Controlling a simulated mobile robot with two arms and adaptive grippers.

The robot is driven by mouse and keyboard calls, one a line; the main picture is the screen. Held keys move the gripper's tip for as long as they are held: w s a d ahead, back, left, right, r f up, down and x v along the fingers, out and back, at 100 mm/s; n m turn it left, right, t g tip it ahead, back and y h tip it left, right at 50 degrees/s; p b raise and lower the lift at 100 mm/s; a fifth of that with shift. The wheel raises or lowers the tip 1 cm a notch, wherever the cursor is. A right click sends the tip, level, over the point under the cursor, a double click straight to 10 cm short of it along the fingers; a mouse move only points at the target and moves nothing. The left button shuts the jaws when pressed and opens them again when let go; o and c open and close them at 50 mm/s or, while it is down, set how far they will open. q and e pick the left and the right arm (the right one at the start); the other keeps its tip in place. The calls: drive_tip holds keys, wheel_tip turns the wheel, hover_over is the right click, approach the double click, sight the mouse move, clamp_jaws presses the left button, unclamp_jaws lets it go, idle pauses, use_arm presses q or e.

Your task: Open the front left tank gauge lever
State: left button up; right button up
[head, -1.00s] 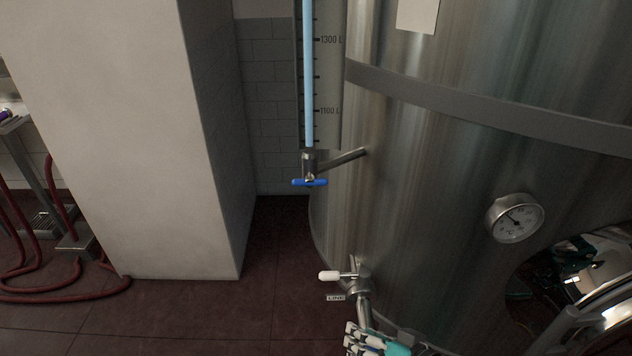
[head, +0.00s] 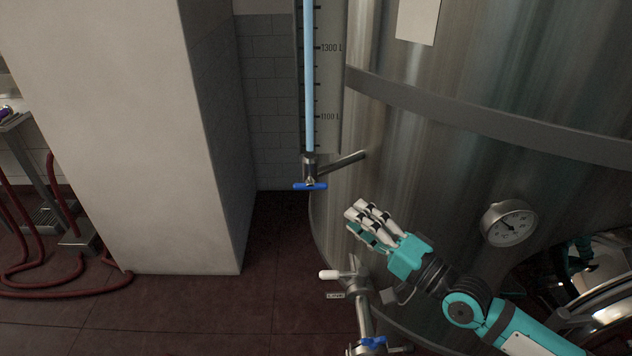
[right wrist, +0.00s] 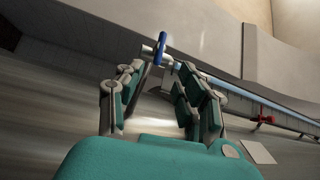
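The gauge lever (head: 310,186) is a small blue handle. It sits crosswise at the foot of the gauge's light-blue tube (head: 309,90), where a short metal pipe joins the steel tank (head: 430,180). In the right wrist view the blue lever (right wrist: 159,49) shows ahead of the fingers, near the gap between them. My right gripper (head: 360,218) is below and to the right of the lever, apart from it. Its fingers (right wrist: 158,95) are spread and empty in the right wrist view. My left gripper is not in view.
A white-handled valve (head: 329,275) and a blue-handled valve (head: 372,343) sit on piping below. A round dial (head: 509,222) is on the tank at right. A white pillar (head: 150,140) stands left. Red hoses (head: 60,290) lie on the floor.

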sight(310, 186)
drive_tip(key=p+x, duration=0.2)
drive_tip(key=x, duration=0.9)
drive_tip(key=shift+a, duration=0.2)
drive_tip(key=shift+c, duration=0.4)
clamp_jaws()
